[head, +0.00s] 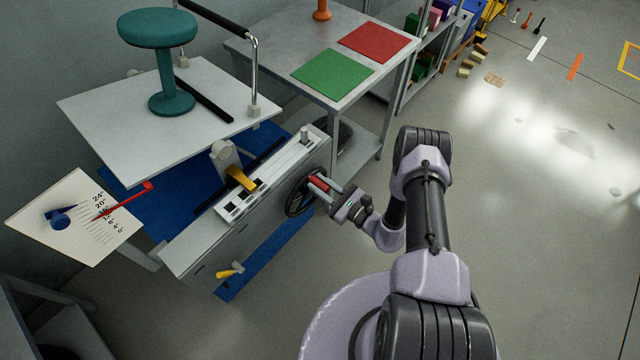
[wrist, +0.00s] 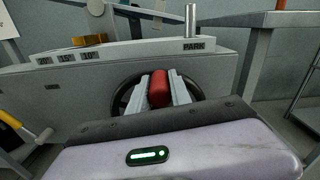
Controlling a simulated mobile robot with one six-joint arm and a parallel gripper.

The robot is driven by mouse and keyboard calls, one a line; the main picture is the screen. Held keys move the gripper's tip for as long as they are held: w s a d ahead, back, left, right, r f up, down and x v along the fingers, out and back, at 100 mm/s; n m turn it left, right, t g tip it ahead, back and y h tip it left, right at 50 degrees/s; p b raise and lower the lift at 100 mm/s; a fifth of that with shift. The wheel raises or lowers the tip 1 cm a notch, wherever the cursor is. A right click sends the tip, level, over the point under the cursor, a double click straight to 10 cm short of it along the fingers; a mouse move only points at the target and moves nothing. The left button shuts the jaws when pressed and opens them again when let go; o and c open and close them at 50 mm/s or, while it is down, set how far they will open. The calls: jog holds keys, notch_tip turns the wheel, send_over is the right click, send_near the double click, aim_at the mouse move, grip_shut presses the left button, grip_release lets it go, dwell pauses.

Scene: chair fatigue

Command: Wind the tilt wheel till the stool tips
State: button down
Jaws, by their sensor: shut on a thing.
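The teal stool (head: 160,55) stands upright on a white tilting plate (head: 95,110). The plate slopes. The black tilt wheel (head: 298,196) is on the side of the grey test rig (head: 200,262); its rim also shows in the wrist view (wrist: 120,102). My gripper (head: 325,186) is shut on the wheel's red handle (wrist: 159,88), one finger on each side of it. The angle dial (head: 75,215) at the left has a red pointer (head: 130,198) crossing the upper part of its scale, roughly mid to high; the exact number is unclear.
A yellow lever (head: 240,178) sits on the rig's top, and another yellow handle (head: 230,271) is low on its side. A table with green (head: 332,74) and red (head: 374,43) mats stands behind. Open floor lies to the right.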

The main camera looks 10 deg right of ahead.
jog(key=shift+w+d+f+m+b, duration=0.4)
jog(key=shift+d+m+b, duration=0.1)
jog(key=shift+m+b, duration=0.3)
jog(key=shift+w+d+m+b, duration=0.1)
jog(key=shift+d+m+b, duration=0.2)
jog(key=shift+m, duration=0.2)
jog(key=c, duration=1.2)
grip_release()
jog(key=shift+r, duration=0.15)
jog(key=p+v, duration=0.4)
jog(key=v, duration=1.3)
jog(key=shift+d, duration=0.1)
